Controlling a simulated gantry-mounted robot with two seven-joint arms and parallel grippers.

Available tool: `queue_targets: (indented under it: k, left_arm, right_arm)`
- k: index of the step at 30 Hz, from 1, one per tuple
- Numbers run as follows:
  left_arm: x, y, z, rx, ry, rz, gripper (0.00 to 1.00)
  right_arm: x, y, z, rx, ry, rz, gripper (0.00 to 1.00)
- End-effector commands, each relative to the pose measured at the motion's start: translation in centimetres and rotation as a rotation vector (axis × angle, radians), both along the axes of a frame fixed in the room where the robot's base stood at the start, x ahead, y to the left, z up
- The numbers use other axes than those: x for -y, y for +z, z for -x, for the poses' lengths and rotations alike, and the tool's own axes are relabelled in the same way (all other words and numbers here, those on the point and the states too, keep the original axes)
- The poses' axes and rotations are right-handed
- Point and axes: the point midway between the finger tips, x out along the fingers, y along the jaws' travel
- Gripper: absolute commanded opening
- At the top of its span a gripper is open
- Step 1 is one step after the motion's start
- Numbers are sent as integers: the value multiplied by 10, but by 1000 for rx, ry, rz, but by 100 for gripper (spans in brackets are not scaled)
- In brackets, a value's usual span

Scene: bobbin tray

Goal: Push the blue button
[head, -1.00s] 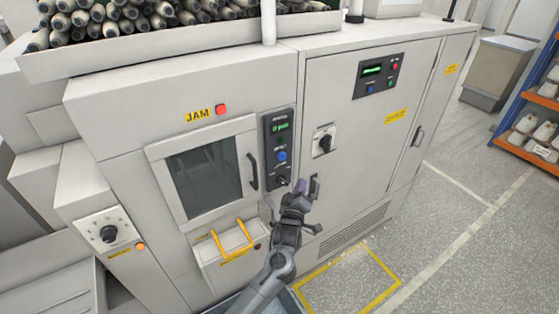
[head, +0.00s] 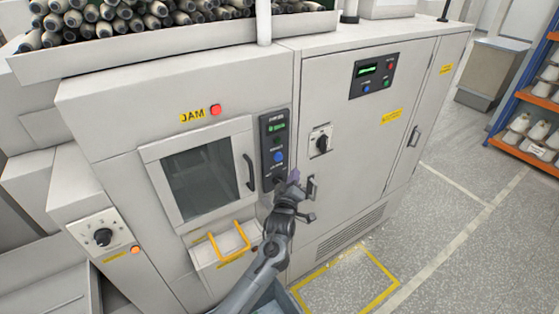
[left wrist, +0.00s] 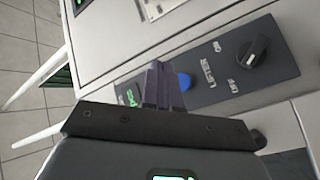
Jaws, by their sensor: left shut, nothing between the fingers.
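The blue button (head: 278,156) is a round button on a dark upright control panel (head: 268,126) on the machine front, beside the door window. Above it on the panel are a dark green button and a small green display. In the left wrist view the blue button (left wrist: 184,81) shows just past my fingers, partly hidden by them. My left gripper (head: 293,176) is shut and empty, below and right of the button in the head view. In the left wrist view its fingertips (left wrist: 160,78) appear close beside the button; I cannot tell whether they touch. My right gripper is not in view.
A black lifter knob (left wrist: 252,50) is on the same panel. A door handle (head: 249,172) and a yellow handle (head: 229,240) stand out from the machine left of my arm. A rotary switch (head: 320,140) is to the right.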

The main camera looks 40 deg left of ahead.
Motion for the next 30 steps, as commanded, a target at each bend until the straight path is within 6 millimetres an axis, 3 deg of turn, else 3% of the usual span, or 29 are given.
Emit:
queue_targets:
  k: [6,15,30]
  left_arm:
    - [-27,-2,-8,0,1,-2,0]
    - [-51,-1,-15,0,-1,-1,0]
    - [-57,0,-17,-1,-1,0,0]
  right_arm:
    - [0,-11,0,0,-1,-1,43]
    - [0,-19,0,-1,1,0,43]
    - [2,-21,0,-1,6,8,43]
